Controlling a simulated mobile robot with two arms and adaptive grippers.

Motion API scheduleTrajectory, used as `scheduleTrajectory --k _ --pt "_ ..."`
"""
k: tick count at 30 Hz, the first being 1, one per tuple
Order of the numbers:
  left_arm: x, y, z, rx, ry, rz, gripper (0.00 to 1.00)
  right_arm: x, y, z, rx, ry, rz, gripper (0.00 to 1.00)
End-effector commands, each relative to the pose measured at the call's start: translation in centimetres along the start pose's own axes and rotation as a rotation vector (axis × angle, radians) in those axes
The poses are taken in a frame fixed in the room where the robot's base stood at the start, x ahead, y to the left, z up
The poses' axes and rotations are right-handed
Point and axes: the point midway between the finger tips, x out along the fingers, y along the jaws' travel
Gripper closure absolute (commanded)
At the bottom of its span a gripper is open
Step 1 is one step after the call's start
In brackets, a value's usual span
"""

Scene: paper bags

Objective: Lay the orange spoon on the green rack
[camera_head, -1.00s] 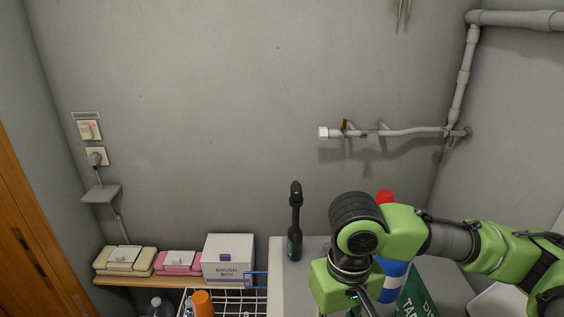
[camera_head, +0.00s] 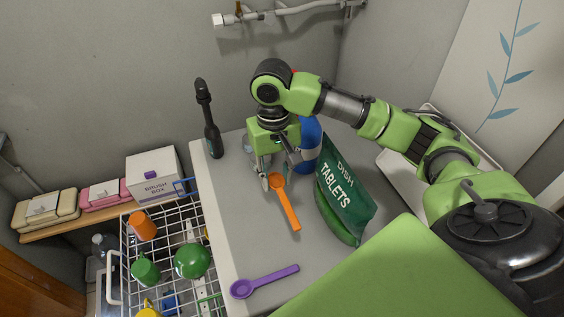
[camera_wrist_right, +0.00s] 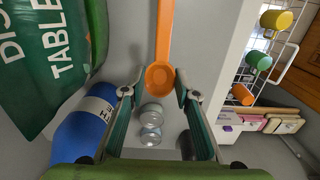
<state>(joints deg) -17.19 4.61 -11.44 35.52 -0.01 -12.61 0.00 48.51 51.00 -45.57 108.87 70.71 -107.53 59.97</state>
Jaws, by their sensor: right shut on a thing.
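The orange spoon (camera_head: 288,206) is at the grey counter, its bowl toward the wall and its handle toward me. My right gripper (camera_head: 268,182) is at the bowl end and shut on the spoon. In the right wrist view, the bowl of the orange spoon (camera_wrist_right: 160,76) lies between the fingertips of the right gripper (camera_wrist_right: 156,88). I cannot tell whether the spoon is lifted. No clearly green rack shows; a white wire rack (camera_head: 126,240) stands left of the counter. My left gripper is not in view.
The green dish tablets bag (camera_head: 343,187) and blue bottle (camera_head: 310,140) stand close right of the gripper. A purple spoon (camera_head: 265,281) lies at the counter's front left. A black bottle (camera_head: 208,125) stands at the back left. The wire rack holds several cups and a green bowl (camera_head: 192,261).

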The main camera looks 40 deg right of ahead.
Motion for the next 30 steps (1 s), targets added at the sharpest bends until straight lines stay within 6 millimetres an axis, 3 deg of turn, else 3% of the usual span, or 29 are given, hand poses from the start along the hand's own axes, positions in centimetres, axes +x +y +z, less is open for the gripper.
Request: scheduleTrajectory --k 6,12,22,27,30 --pt "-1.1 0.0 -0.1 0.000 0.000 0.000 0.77 2.3 1.3 -4.6 0.002 -0.004 0.001 0.89" --pt "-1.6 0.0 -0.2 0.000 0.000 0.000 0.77 5.6 2.0 -7.4 0.000 -0.001 0.001 0.89" --pt "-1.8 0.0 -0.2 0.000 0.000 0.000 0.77 7.5 2.4 -9.1 -0.001 0.000 -0.001 0.89" --pt "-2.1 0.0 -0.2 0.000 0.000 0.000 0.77 10.1 2.4 -9.0 -0.001 0.000 0.000 0.89" --pt "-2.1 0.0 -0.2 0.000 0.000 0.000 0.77 10.5 2.4 -9.1 -0.002 0.002 0.000 0.89"
